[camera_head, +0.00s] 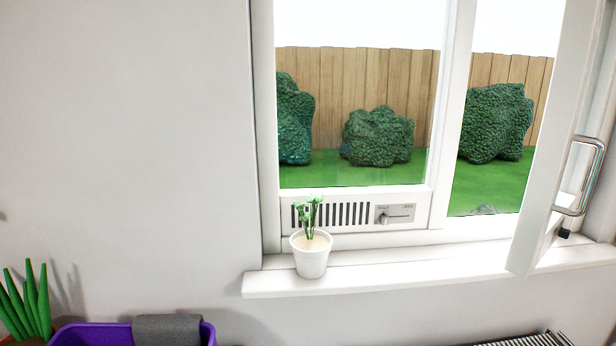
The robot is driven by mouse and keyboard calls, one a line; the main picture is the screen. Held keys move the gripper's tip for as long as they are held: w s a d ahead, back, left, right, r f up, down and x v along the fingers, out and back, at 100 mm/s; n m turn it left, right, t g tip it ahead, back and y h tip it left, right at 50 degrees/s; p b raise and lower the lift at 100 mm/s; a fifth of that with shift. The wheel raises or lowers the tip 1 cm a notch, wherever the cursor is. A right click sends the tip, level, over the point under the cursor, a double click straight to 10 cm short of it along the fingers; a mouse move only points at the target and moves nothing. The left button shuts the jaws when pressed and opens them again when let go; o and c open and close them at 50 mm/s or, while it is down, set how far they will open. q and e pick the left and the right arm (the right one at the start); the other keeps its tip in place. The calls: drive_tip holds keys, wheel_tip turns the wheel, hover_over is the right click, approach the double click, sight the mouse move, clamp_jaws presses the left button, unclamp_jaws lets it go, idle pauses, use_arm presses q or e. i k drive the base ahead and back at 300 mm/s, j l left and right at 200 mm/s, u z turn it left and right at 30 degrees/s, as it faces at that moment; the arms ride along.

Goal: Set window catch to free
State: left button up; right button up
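A small grey plate (402,209) with a short slider or lever (385,218) is set in the white panel below the left window pane. The lever sits toward the plate's left side. Small labels along the plate's top are too small to read, and I cannot tell for certain whether this is the window catch. At the right, a white sash (545,170) stands swung open into the room and carries a metal handle (580,175). Neither of my grippers shows in the head view.
A potted plant (311,258) stands on the white sill (400,276), left of the plate and in front of the slotted vent (345,214). Below left are a purple bin (95,335) with a dark cloth (172,330) and a green plant (30,300). A ribbed rack (520,340) is lower right.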

sight(565, 234)
drive_tip(key=z, duration=1.3)
